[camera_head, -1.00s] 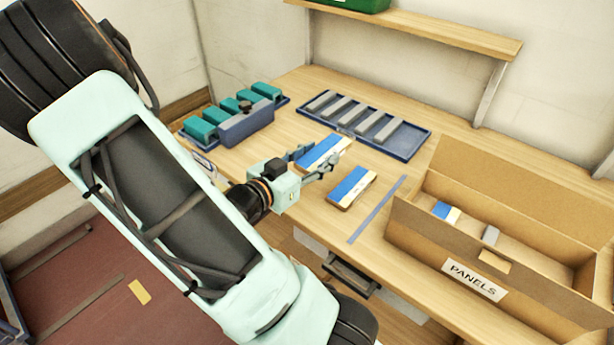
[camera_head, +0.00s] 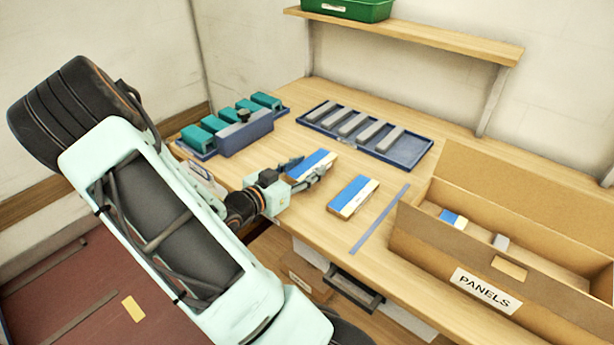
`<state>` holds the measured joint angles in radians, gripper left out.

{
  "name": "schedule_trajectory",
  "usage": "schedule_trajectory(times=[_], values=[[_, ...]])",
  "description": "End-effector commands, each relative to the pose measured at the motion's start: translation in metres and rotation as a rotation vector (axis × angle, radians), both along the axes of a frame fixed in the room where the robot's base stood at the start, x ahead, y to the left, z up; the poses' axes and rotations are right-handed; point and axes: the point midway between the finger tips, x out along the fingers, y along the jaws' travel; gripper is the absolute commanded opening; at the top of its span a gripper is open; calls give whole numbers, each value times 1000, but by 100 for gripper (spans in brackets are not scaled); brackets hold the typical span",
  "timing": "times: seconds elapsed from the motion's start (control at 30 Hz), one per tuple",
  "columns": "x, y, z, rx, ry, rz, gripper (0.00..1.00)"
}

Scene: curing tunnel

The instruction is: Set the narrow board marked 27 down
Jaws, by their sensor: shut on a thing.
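My gripper (camera_head: 304,172) is shut on a narrow blue-and-white board (camera_head: 318,158) over the middle of the workbench. Its fingers lie along the board's near side. The board looks level and low over the bench, but I cannot tell whether it touches the wood. A similar blue-and-white board (camera_head: 348,192) lies on the bench just to the right, apart from the held one. No number can be read on either board.
A blue tray (camera_head: 419,155) with grey bars stands behind. A blue rack (camera_head: 246,138) with teal blocks stands at left. A cardboard box (camera_head: 420,227) labelled PANELS stands at right. A blue strip (camera_head: 379,221) lies between box and boards. A shelf (camera_head: 430,36) hangs above.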

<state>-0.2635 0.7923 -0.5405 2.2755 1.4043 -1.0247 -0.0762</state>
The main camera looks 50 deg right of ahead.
Motion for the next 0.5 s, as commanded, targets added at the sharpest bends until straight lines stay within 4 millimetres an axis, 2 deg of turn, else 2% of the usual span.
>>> schedule_trajectory(times=[0.03, 0.17, 0.5], values=[[-2, 0, -10, -1, 6, -1, 18], [-2, 0, -19, -1, 3, -2, 18], [-2, 0, -22, 0, 1, -2, 18]])
